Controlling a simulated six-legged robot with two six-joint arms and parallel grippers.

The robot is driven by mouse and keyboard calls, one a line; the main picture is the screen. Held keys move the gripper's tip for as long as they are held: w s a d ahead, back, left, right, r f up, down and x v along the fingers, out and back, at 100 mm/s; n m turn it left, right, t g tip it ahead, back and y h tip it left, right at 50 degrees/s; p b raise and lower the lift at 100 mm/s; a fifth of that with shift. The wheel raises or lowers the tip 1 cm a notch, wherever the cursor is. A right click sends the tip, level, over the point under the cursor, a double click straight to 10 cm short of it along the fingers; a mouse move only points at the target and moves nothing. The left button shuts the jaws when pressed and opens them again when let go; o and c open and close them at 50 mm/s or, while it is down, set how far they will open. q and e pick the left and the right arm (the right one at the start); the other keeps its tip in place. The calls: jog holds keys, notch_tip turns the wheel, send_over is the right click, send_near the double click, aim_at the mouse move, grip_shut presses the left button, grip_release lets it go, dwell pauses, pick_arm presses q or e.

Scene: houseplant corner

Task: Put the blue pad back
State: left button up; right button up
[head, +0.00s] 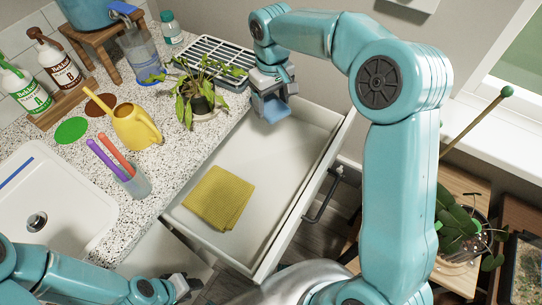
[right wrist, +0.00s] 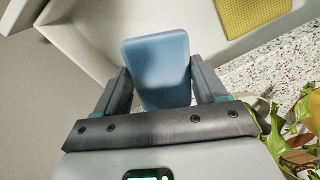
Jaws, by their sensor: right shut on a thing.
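The blue pad (head: 272,108) is a small, pale blue block with rounded corners. My right gripper (head: 271,92) is shut on it and holds it above the far end of the open white drawer (head: 270,150). In the right wrist view the pad (right wrist: 158,65) sits between the two fingers of the right gripper (right wrist: 152,88) and sticks out past them. A folded yellow cloth (head: 218,197) lies in the near part of the drawer. My left gripper (head: 182,287) is low, in front of the counter and outside the drawer; its finger opening is unclear.
The drawer floor beyond the cloth is clear. A potted plant (head: 200,95) and a dish rack (head: 212,60) stand on the counter beside the drawer's far end.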

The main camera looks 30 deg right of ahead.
send_over(272, 153)
jog(key=f, duration=1.4)
jog(key=shift+s+a+f, duration=0.15)
jog(key=shift+a+f, duration=0.05)
jog(key=shift+f, duration=0.2)
jog(key=shift+d+f, duration=0.1)
jog(key=shift+f, duration=2.35)
jog(key=o, duration=1)
notch_tip(272, 153, up, 12)
jog(key=shift+r, duration=0.15)
jog(key=shift+r, duration=0.1)
